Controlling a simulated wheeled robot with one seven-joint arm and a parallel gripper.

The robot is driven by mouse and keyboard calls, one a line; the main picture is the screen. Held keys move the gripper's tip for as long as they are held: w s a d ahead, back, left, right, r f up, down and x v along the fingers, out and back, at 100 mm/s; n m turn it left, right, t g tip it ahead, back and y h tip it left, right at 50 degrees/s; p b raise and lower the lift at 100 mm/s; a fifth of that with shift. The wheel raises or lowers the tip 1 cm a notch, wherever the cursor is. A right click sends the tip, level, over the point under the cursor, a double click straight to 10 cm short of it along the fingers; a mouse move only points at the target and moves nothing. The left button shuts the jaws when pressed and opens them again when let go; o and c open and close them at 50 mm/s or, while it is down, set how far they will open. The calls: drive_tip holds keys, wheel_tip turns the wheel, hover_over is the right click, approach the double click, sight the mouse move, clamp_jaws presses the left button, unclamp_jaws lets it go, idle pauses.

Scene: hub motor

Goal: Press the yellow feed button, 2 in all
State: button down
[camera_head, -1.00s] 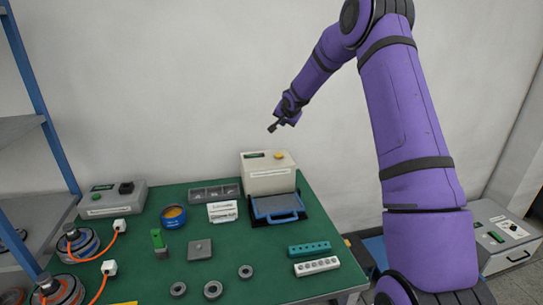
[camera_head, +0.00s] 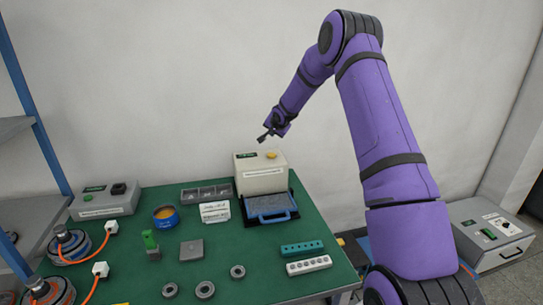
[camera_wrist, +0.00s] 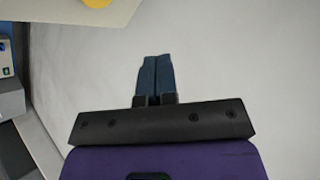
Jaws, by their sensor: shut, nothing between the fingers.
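The yellow feed button (camera_head: 271,155) sits on top of the cream box (camera_head: 262,181) at the back of the green table. In the wrist view the button (camera_wrist: 97,2) shows at the top edge, on a corner of the cream box (camera_wrist: 125,12). My gripper (camera_head: 262,139) is in the air above the box, a little up and left of the button in the head view, and apart from it. Its two fingers (camera_wrist: 156,60) are shut together with nothing between them.
A blue-handled tray (camera_head: 270,209) stands in front of the box. A grey control box (camera_head: 104,202), a blue tin (camera_head: 165,217), a divided tray (camera_head: 205,193) and a white sign (camera_head: 214,212) share the table (camera_head: 225,260). The wall behind is bare.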

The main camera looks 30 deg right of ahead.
sight(273, 154)
drive_tip(key=shift+f, duration=3.35)
drive_tip(key=shift+f, duration=0.2)
drive_tip(key=shift+f, duration=0.2)
drive_tip(key=shift+f, duration=0.5)
drive_tip(key=shift+r, duration=0.1)
idle(0.4)
drive_tip(key=shift+r, duration=0.8)
drive_tip(key=shift+r, duration=0.1)
drive_tip(key=shift+r, duration=2.4)
